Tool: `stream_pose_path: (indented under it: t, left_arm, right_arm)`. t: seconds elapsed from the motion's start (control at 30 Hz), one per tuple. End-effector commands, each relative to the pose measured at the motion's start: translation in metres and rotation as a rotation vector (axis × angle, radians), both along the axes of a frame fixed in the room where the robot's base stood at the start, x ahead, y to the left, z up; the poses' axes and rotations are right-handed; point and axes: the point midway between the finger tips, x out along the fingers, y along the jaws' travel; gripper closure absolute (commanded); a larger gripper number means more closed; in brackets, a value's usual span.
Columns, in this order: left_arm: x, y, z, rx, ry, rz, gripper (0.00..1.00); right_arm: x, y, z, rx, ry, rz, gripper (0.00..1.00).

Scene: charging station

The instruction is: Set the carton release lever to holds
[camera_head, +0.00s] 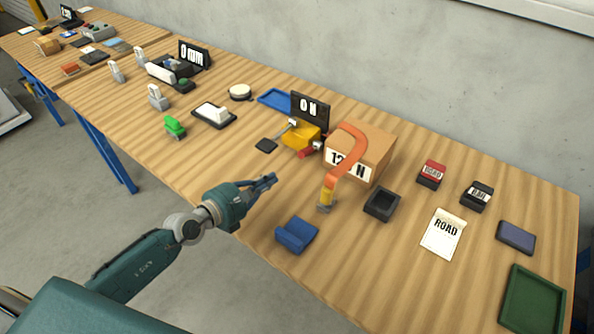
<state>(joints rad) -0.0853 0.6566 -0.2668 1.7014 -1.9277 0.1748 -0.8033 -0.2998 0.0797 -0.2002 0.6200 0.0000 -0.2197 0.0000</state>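A brown carton (372,150) labelled "12 N" stands on the table right of centre. A curved orange piece (352,150) arches in front of it, down to a small yellow post (326,197). A yellow device (300,134) with a red part (308,152) stands against the carton's left side, before a black display (310,108) reading "0 N". I cannot tell which part is the release lever, nor its setting. My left gripper (272,180) is over the table, left of the post and apart from it, with nothing visible in it. Its finger gap is unclear. My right gripper is out of view.
A blue holder (297,235) sits close in front of the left gripper. A black open box (382,204) is right of the post. A small black pad (266,145) lies beyond the gripper. A "ROAD" card (444,233) and a green tray (533,301) lie farther right.

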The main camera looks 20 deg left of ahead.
Motion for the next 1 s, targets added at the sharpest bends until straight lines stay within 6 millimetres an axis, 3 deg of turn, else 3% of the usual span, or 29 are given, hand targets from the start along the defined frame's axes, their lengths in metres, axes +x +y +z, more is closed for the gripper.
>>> stream_pose_path:
  t: [0.53, 1.0]
  left_arm:
    - [0.006, -0.002, -0.006, -0.002, -0.002, 0.001, 1.00]
    - [0.075, -0.031, -0.028, -0.002, -0.003, 0.001, 1.00]
  right_arm:
    - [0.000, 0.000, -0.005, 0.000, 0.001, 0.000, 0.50]
    - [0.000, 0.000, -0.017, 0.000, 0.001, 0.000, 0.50]
